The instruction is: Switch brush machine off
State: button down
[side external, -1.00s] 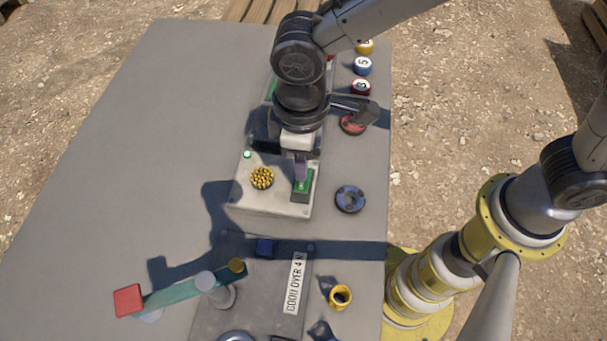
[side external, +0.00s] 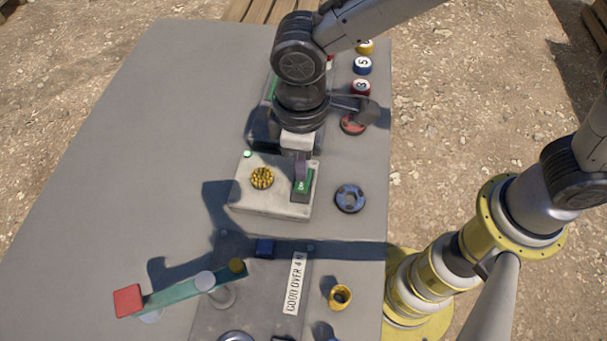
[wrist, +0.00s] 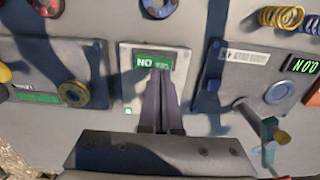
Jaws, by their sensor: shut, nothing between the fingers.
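The brush machine is a light grey box (side external: 270,205) with a round yellow brush (side external: 262,178), a small lit green lamp (side external: 247,154) and a green rocker switch (side external: 303,187). My gripper (side external: 301,177) is shut and empty, pointing down at the switch's far end. In the wrist view its fingertips (wrist: 161,73) overlap the switch's lower edge. I cannot tell whether they touch it. The fingers hide part of the switch, and my wrist hides the box's far side.
A blue ring knob (side external: 350,198) and a red one (side external: 353,124) sit to the right. Numbered round pieces (side external: 362,66) stand farther back. The table's left side is clear.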

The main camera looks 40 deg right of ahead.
aim_at(302, 185)
jog(key=shift+f, duration=1.6)
dwell(1.1)
jog(key=shift+r, duration=3.55)
jog(key=shift+w, duration=0.1)
jog(key=w+d+r+m+t+y, duration=0.1)
jog(key=d+r+m+t, duration=0.15)
jog(key=d+r, duration=0.55)
jog(key=w+d+r+m+t, duration=0.1)
jog(key=d+r+m, duration=0.3)
jog(key=d, duration=0.8)
jog(key=s+d+f+m+t+h, duration=0.1)
jog(key=s+d+f+m+t, duration=0.1)
jog(key=s+d, duration=0.8)
jog(key=s+f, duration=0.1)
jog(key=s, duration=0.2)
jog(key=shift+s+d, duration=0.2)
jog(key=shift+d, duration=0.15)
